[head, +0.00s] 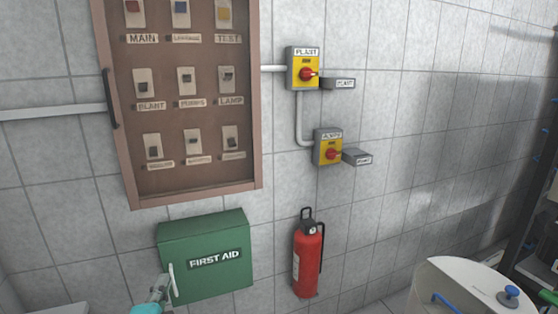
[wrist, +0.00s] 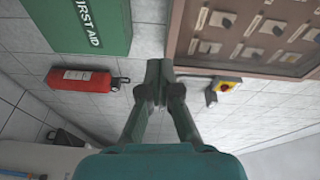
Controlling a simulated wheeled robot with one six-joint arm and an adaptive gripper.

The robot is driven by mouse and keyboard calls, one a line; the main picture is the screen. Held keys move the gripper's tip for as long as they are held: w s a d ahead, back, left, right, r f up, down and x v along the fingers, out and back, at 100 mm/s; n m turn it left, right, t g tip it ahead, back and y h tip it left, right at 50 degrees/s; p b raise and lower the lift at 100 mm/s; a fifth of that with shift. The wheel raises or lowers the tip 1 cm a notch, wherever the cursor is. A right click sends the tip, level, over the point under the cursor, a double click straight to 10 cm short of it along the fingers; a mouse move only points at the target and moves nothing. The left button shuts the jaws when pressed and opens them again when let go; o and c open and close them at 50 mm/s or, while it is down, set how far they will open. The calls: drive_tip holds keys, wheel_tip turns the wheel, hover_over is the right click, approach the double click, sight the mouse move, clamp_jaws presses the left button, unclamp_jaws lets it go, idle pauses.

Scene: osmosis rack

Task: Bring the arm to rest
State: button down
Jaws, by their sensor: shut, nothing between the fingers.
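My gripper (wrist: 158,72) is in the wrist view, its two dark fingers closed together at the tips with nothing between them. It is in front of the tiled wall and appears clear of everything.
A brown switch panel (head: 197,185) and a green first aid box (head: 205,280) are on the wall. Yellow isolators (head: 300,82) (head: 322,160) with red knobs sit right of the panel. A red extinguisher (head: 307,268) hangs below. A white tank (head: 450,290) stands at lower right.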

drive_tip(key=s+d+f+n+g+y, duration=0.1)
drive_tip(key=s+d+f+n, duration=0.15)
drive_tip(key=d+f, duration=0.5)
drive_tip(key=s+d+f+n, duration=0.1)
drive_tip(key=d+f+n, duration=0.2)
drive_tip(key=d+f, duration=0.4)
drive_tip(key=s+d+f+n+g, duration=0.2)
drive_tip(key=s+d+f+n, duration=0.3)
drive_tip(key=s+d+f, duration=0.7)
drive_tip(key=s+d+n, duration=0.3)
drive_tip(key=s+d, duration=0.8)
drive_tip(key=s, duration=0.3)
drive_tip(key=s+d+r+n+h, duration=0.1)
drive_tip(key=s+d+r, duration=0.1)
drive_tip(key=s, duration=0.5)
drive_tip(key=s+d+r+h, duration=0.2)
drive_tip(key=s+d+r, duration=0.1)
drive_tip(key=s+r, duration=0.2)
drive_tip(key=s, duration=0.2)
drive_tip(key=shift+s+d+r+n, duration=0.15)
drive_tip(key=shift+s+r+n, duration=0.05)
drive_tip(key=shift+s+n, duration=0.15)
